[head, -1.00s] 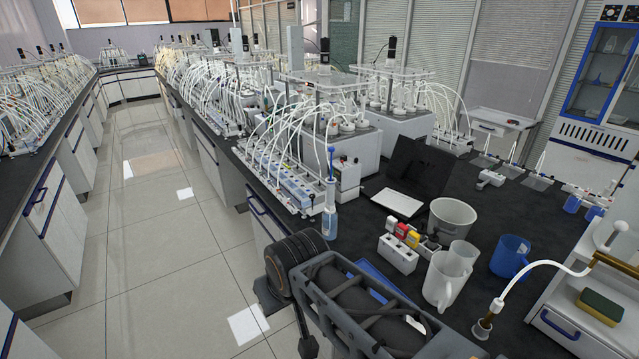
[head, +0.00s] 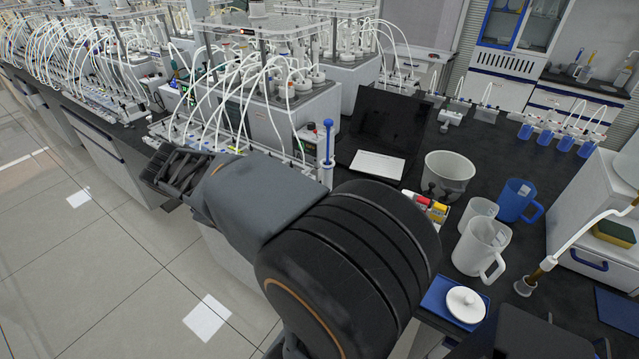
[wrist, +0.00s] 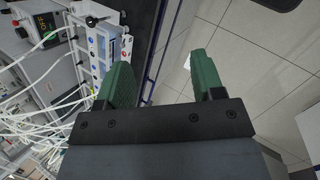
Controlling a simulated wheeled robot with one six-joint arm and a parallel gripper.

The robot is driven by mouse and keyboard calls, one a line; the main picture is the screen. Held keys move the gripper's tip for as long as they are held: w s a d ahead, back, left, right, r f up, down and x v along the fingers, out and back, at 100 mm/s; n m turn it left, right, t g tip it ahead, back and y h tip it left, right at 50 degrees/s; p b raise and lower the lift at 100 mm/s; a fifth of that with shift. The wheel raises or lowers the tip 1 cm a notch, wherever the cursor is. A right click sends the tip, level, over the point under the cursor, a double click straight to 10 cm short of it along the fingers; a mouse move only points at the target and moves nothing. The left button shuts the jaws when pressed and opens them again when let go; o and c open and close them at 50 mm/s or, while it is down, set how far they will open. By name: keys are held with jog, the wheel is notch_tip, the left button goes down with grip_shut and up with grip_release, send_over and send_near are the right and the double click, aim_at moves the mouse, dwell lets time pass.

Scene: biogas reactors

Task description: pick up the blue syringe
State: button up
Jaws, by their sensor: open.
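The blue syringe (head: 327,165) stands upright near the front left edge of the black bench in the head view. It has a blue ball-shaped top and a pale blue and white barrel. Floor tiles and the bench edge lie beyond the fingers. In the head view my arm reaches left past the syringe, and its end is out over the bench edge. The syringe does not show in the wrist view.
A laptop (head: 383,131) and a grey pot (head: 447,177) stand right of the syringe. A clear jug (head: 478,246), a blue mug (head: 517,200) and a blue tray (head: 435,300) are farther right. Reactors with white tubes (head: 285,100) crowd the left and back.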

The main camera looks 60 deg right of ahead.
jog(key=w+d+f+n+g+h+b, duration=0.2)
jog(key=d+g+h+b, duration=0.15)
jog(key=d, duration=0.45)
jog(key=n+g+h+b, duration=0.2)
jog(key=g+h, duration=0.1)
jog(key=g, duration=0.4)
send_near(322, 166)
jog(key=shift+g+h, duration=0.25)
jog(key=shift+g, duration=0.2)
jog(key=s+d, duration=0.1)
jog(key=s+d+f, duration=0.1)
jog(key=d, duration=0.1)
jog(key=s+d, duration=0.1)
jog(key=d, duration=0.1)
jog(key=shift+f, duration=0.3)
jog(key=shift+p+x, duration=0.5)
jog(key=shift+x, duration=2.6)
jog(key=shift+a+f, duration=0.1)
jog(key=shift+a, duration=0.05)
jog(key=c, duration=0.8)
jog(key=shift+o, duration=0.2)
